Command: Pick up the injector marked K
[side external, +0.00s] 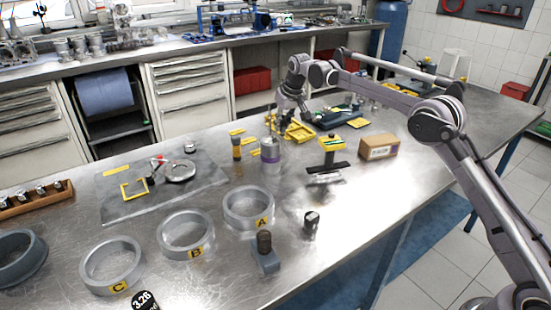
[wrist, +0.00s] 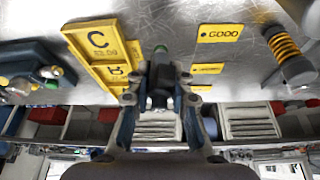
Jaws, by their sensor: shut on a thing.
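In the side view my gripper (side external: 291,109) is over the far part of the bench, by a yellow tray (side external: 299,132). In the wrist view the yellow tray (wrist: 97,45) shows a large C and another, partly hidden letter. The held part is too small to make out in the side view.
A GOOD label (wrist: 220,33) and a spring-bodied part (wrist: 288,50) lie to the right in the wrist view. In the side view a silver and purple cylinder (side external: 270,155), a yellow-topped stand (side external: 332,146) and a cardboard box (side external: 378,147) stand near. Rings (side external: 248,208) sit in front.

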